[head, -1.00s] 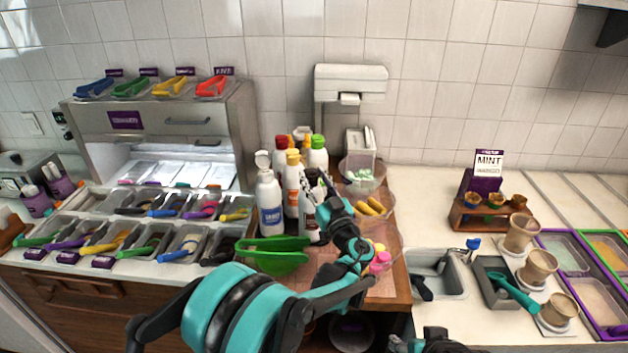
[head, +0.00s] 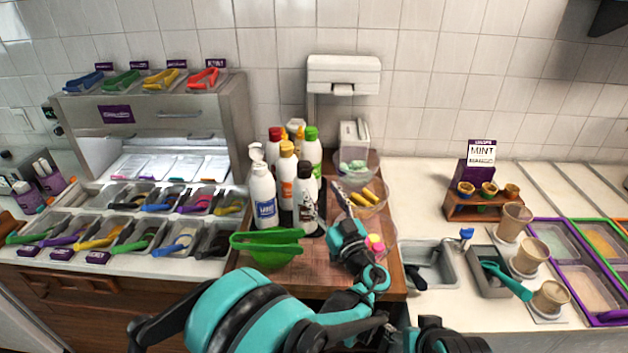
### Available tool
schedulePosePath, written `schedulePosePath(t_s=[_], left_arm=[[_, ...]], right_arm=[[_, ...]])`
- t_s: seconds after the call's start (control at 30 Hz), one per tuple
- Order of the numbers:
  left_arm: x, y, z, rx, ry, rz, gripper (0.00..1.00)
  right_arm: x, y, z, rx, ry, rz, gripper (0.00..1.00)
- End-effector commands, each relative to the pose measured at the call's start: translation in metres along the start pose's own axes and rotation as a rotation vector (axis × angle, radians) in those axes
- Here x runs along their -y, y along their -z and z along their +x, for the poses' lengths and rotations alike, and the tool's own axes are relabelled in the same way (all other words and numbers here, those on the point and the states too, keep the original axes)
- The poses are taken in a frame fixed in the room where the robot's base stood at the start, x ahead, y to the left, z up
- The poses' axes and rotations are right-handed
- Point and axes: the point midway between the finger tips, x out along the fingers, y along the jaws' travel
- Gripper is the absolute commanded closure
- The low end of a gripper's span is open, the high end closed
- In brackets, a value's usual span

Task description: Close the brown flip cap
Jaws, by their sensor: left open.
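The brown-capped bottle (head: 306,205) is white with dark markings and stands upright at the front right of the bottle group. Its dark brown cap (head: 305,170) is on top and looks down flat, but it is too small to be sure. My left gripper (head: 337,192) is open and empty, just right of this bottle and apart from it, with its dark fingers pointing up and left. The teal wrist behind it hides part of the wooden board. My right gripper does not clearly show; only a dark arm part is at the bottom edge.
A white bottle (head: 263,195) with a raised white flip cap stands to the left. Yellow-, red- and green-capped bottles stand behind. A green bowl (head: 270,258) with green tongs is in front. A clear bowl (head: 370,203) with yellow pieces and pink-topped items stand to the right.

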Motion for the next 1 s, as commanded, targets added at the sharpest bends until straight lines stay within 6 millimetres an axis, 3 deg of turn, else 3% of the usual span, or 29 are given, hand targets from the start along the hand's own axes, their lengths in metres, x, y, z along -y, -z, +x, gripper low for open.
schedulePosePath(t_s=[0.1,0.23,0.77,0.87,1.0], left_arm=[[-0.001,0.0,-0.018,0.0,-0.002,0.0,0.43],[0.0,0.0,-0.026,0.001,0.001,0.0,0.43],[0.004,-0.001,-0.026,0.013,0.007,0.007,0.43],[0.023,-0.003,-0.016,0.072,0.028,0.045,0.43],[0.084,-0.015,0.002,0.278,0.077,0.154,0.43]], right_arm=[[0.0,0.0,0.0,0.0,0.0,0.0,0.43],[0.0,0.0,0.0,0.0,0.0,0.0,0.43],[0.0,0.0,0.0,0.0,0.0,0.0,0.43],[0.0,0.0,0.0,0.0,0.0,0.0,0.43],[0.0,0.0,0.0,0.0,0.0,0.0,0.43]])
